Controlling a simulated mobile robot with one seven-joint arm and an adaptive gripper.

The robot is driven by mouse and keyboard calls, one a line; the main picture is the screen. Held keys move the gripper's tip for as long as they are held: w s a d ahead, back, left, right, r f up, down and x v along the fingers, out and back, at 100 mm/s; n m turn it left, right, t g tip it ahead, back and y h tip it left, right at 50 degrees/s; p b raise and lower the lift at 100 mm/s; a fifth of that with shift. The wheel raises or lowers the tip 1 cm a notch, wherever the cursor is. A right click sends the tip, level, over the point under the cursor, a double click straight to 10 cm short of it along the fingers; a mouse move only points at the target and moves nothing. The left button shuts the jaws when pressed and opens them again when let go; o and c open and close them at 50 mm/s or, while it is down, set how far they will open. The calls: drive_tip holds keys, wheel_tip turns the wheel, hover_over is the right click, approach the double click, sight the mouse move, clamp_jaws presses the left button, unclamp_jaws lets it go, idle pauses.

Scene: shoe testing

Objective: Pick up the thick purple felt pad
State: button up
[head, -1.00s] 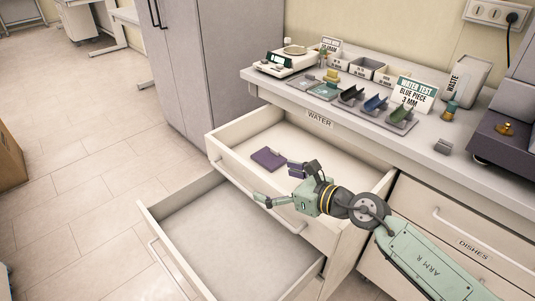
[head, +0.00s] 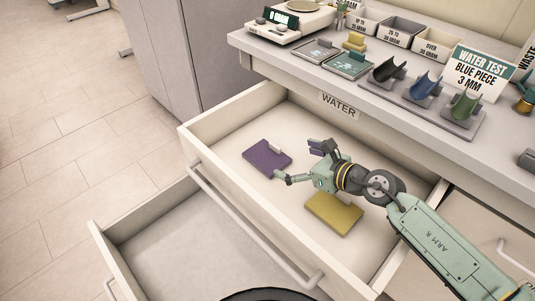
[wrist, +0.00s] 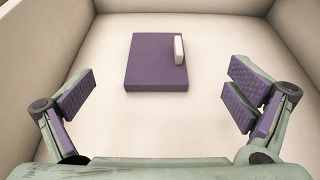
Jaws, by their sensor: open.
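The purple felt pad (head: 262,158) lies flat in the open drawer labelled WATER, toward its left end. A small white block or tab (head: 275,147) sits at its right edge. In the wrist view the pad (wrist: 150,65) lies ahead of the fingers, whole and unobstructed, with the white tab (wrist: 179,49) at its right side. My gripper (head: 300,162) is open and empty, just right of the pad in the head view, with its purple-padded fingers spread wide. In the wrist view the fingers (wrist: 160,105) stand apart on either side, nearer than the pad.
A yellow pad (head: 334,212) lies in the same drawer, below my gripper in the head view. The drawer's front wall (head: 240,215) and side walls stand around both pads. An empty lower drawer (head: 185,245) is open too. Holders, trays and a scale stand on the counter (head: 300,62).

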sight(270, 158)
drive_tip(key=p+x, duration=0.1)
drive_tip(key=x, duration=0.4)
drive_tip(key=shift+s+a+r+p, duration=0.1)
drive_tip(key=shift+s+p, duration=0.05)
drive_tip(key=shift+p, duration=0.2)
drive_tip(key=p+x, duration=0.2)
drive_tip(key=x, duration=0.2)
drive_tip(key=shift+a+f, duration=0.2)
drive_tip(key=shift+w+a+f, duration=0.1)
drive_tip(key=shift+w+f, duration=0.05)
drive_tip(key=shift+w, duration=0.05)
drive_tip(key=shift+c, duration=0.3)
clamp_jaws()
idle(0.3)
